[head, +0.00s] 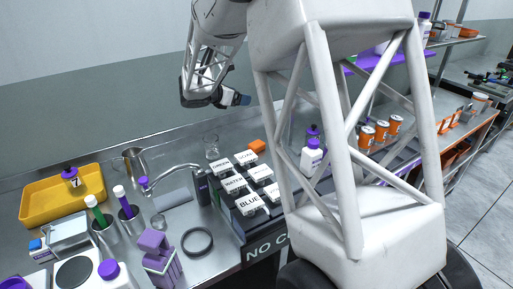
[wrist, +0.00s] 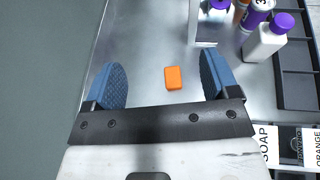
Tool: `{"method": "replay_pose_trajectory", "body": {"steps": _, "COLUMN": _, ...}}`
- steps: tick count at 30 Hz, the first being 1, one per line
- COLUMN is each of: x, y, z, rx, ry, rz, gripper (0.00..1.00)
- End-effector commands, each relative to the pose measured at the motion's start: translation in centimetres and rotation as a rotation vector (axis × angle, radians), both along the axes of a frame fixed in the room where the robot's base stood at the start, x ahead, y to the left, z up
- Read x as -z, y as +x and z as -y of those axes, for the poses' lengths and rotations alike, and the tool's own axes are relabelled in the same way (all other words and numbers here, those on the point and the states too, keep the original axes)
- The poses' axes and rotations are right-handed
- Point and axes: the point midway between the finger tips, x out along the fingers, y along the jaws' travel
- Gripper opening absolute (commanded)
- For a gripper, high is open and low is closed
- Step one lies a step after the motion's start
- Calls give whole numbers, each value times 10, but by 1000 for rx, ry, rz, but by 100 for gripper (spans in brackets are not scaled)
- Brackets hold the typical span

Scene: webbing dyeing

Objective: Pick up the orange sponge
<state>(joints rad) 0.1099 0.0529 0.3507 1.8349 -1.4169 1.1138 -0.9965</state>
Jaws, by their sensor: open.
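The orange sponge (head: 257,146) is a small rounded block lying on the metal counter, behind the white labelled boxes in the head view. In the wrist view the orange sponge (wrist: 174,78) lies between and beyond the two blue fingertips, a little right of centre. My gripper (wrist: 162,82) is open, with nothing between its fingers. In the head view my gripper (head: 232,98) is raised above the counter, up and left of the sponge and apart from it.
White labelled boxes (head: 235,184) sit in a dark rack in front of the sponge. A white bottle with a purple cap (wrist: 268,40) stands to its right. A clear glass (head: 212,147) stands to its left in the head view. Bare metal surrounds the sponge.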

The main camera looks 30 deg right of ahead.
Motion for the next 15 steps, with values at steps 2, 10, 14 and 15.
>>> {"method": "replay_pose_trajectory", "body": {"steps": 2, "x": 22, "y": 0, "z": 0, "rx": 0, "ry": 1, "rz": -6, "gripper": 81}}
{"method": "replay_pose_trajectory", "body": {"steps": 10, "x": 93, "y": 0, "z": 0, "rx": -1, "ry": 2, "rz": -5, "gripper": 81}}
{"method": "replay_pose_trajectory", "body": {"steps": 14, "x": 137, "y": -1, "z": 0, "rx": 0, "ry": 2, "rz": -7, "gripper": 81}}
{"method": "replay_pose_trajectory", "body": {"steps": 15, "x": 152, "y": -1, "z": 0, "rx": 0, "ry": 3, "rz": -8, "gripper": 81}}
